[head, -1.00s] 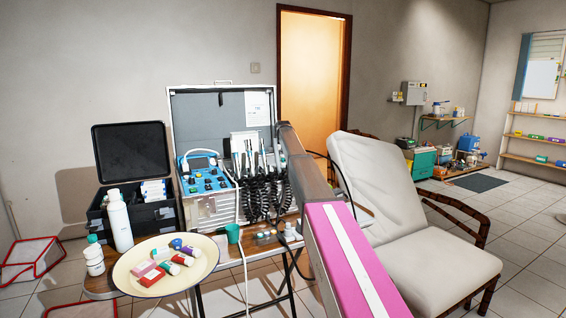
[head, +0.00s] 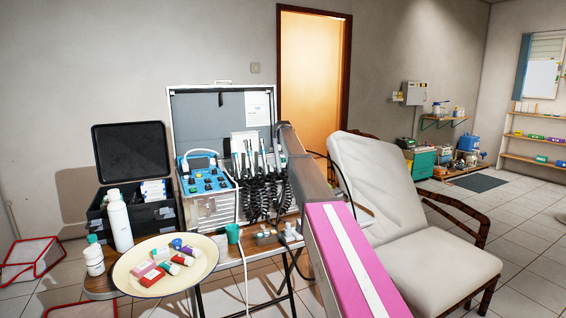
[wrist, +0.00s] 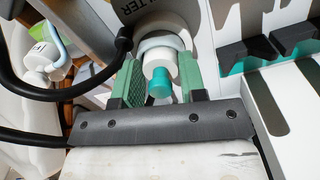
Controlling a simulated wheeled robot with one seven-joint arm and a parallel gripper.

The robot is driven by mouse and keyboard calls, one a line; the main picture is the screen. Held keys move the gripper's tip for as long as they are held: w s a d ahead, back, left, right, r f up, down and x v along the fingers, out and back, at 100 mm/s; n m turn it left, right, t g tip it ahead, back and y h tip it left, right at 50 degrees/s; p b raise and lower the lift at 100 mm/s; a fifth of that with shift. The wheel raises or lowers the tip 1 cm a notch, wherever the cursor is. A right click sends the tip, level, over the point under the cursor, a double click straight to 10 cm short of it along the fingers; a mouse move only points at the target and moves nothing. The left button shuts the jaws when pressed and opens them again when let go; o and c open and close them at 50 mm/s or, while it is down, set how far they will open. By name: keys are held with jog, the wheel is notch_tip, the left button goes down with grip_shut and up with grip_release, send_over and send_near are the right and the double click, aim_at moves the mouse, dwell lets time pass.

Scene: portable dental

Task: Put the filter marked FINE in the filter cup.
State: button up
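In the wrist view my gripper (wrist: 162,75) has its two green-padded fingers on either side of a white cylinder with a teal end (wrist: 161,84). The fingers look closed against its white sides. Its mark is not readable, so I cannot tell whether it says FINE. Its far end is at a pale round ring (wrist: 183,41), beside lettering that ends in "LTER". How deep it sits there is hidden. In the head view my gripper is hidden behind my arm. A cream tray (head: 133,289) holds several small red, white, purple and blue pieces.
An open case (head: 222,106) with a blue control panel (head: 207,180) and coiled handpieces stands on the table. A white bottle (head: 119,222), a small bottle (head: 94,262) and a green cup (head: 233,233) are near the tray. A dental chair (head: 440,262) stands right.

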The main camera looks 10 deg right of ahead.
jog(key=shift+o, duration=0.7)
notch_tip(320, 180, up, 11)
jog(key=shift+s+f, duration=0.1)
